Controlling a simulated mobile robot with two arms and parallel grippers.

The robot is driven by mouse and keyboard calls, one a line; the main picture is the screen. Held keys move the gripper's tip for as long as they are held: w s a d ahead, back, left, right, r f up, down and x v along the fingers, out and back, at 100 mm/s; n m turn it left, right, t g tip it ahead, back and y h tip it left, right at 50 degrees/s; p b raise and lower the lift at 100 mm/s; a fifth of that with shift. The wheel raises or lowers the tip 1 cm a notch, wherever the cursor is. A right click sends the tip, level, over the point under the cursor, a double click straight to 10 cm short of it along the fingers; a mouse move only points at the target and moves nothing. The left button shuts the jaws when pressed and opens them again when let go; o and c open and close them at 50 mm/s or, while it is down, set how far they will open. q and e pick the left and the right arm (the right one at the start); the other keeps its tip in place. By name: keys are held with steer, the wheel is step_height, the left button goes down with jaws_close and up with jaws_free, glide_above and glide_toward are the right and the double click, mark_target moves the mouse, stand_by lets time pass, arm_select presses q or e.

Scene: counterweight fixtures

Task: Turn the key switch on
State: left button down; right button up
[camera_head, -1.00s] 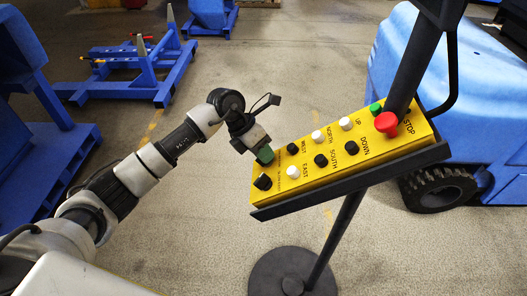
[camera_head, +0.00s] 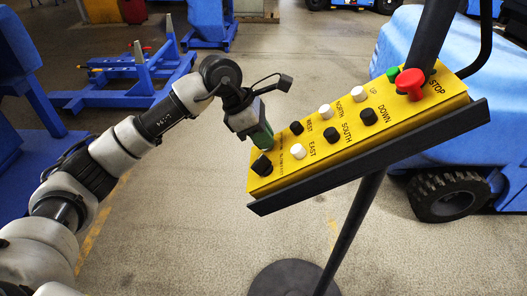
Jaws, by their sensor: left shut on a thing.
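The yellow control panel (camera_head: 315,170) is tilted on a dark pole and carries two rows of buttons. My left gripper (camera_head: 264,143) comes from the left, with green by its fingers, and points down at the panel's upper left end. It is shut at the panel surface, where its fingers hide what they hold; this appears to be the key switch. A black knob (camera_head: 262,165) sits just below the fingers, apart from them as far as I can tell. My right gripper is not in view.
A red STOP button (camera_head: 411,82) and a green button (camera_head: 393,74) sit at the panel's right end. A black ledge (camera_head: 370,155) runs along its lower edge. The round pole base (camera_head: 290,279) stands on open floor. A blue vehicle (camera_head: 440,130) is behind right.

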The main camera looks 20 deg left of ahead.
arm_select(q)
steer(key=m+b, duration=0.2)
steer(key=b, duration=0.1)
steer(key=m+b, duration=0.3)
steer(key=b, duration=0.1)
steer(key=shift+s+f+t, duration=0.2)
steer(key=shift+t, duration=0.2)
steer(key=shift+s+r+m+b, duration=0.15)
steer(key=shift+r+m+b, duration=0.05)
steer(key=shift+m+b, duration=1.45)
steer(key=c, duration=1.2)
jaws_free()
steer(key=shift+o, duration=0.2)
steer(key=v, duration=1.1)
steer(key=shift+s+f+b, duration=0.15)
steer(key=shift+s+b, duration=0.05)
steer(key=shift+b, duration=0.1)
steer(key=shift+a, duration=0.1)
